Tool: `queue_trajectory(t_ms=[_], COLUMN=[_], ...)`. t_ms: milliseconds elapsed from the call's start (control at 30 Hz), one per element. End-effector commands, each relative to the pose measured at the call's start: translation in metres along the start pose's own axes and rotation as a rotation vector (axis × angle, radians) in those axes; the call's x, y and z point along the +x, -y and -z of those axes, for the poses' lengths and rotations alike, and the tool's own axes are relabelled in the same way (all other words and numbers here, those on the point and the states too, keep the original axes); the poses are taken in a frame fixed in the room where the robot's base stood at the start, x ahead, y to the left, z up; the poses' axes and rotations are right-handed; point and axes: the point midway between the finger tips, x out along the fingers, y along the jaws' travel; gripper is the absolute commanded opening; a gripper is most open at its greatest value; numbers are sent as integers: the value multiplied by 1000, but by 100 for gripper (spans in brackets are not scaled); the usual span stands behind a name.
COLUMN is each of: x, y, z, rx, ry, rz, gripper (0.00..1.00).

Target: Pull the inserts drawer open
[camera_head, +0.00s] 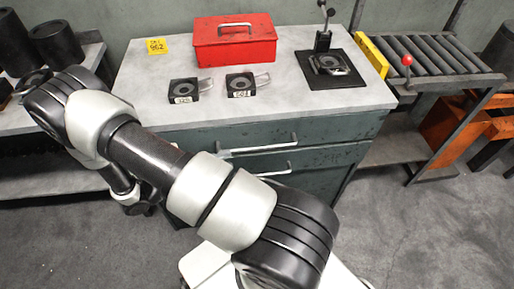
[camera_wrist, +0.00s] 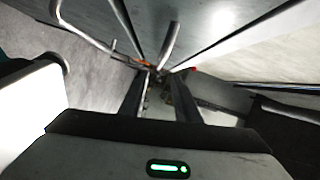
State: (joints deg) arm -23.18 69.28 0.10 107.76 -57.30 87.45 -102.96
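The grey-green cabinet has an upper drawer (camera_head: 335,130) and a lower drawer (camera_head: 330,158), each with a long pale bar handle. Both look shut. I cannot read which is the inserts drawer. A pale bar (camera_wrist: 170,42) shows just beyond the fingertips; contact cannot be told.
On the bench top (camera_head: 150,85) are a red toolbox (camera_head: 234,45), two labelled dark blocks (camera_head: 184,91) and a lever stand on a black mat (camera_head: 335,75). A roller conveyor (camera_head: 425,60) stands at right. The floor (camera_head: 410,230) at right front is clear.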

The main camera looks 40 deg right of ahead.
Motion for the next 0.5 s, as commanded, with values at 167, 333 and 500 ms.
queue_trajectory(t_ms=[167,333,500], x=[41,78,106], y=[0,-1,-1], z=[2,1,1], rx=[-1,1,2], ry=[-5,-4,-4], rz=[0,0,-1], gripper=[29,29,29])
